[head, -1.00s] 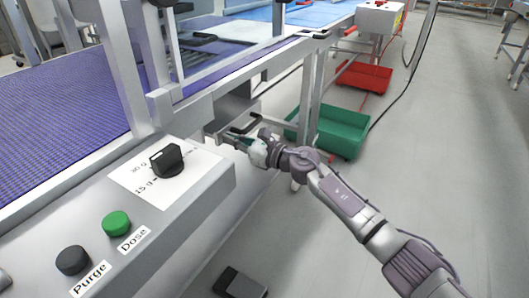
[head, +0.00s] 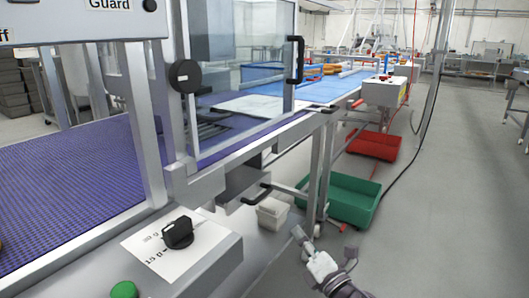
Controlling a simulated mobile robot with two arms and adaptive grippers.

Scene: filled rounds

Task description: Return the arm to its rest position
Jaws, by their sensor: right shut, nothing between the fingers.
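My right gripper (head: 299,236) shows at the lower middle of the head view, with part of its arm below it. It is shut and empty. It is in front of the machine's lower side, to the right of a small pale tub (head: 272,213) and apart from it as far as I can tell. The rest of the right arm is cut off by the bottom edge. My left gripper is not in view.
A green crate (head: 352,212) and a red crate (head: 373,154) stand on the floor at the right. A black dial (head: 178,232) and green button (head: 124,290) are on the panel at lower left. A clear guard with a black handle (head: 295,60) stands over the purple belt (head: 70,180). The right floor is open.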

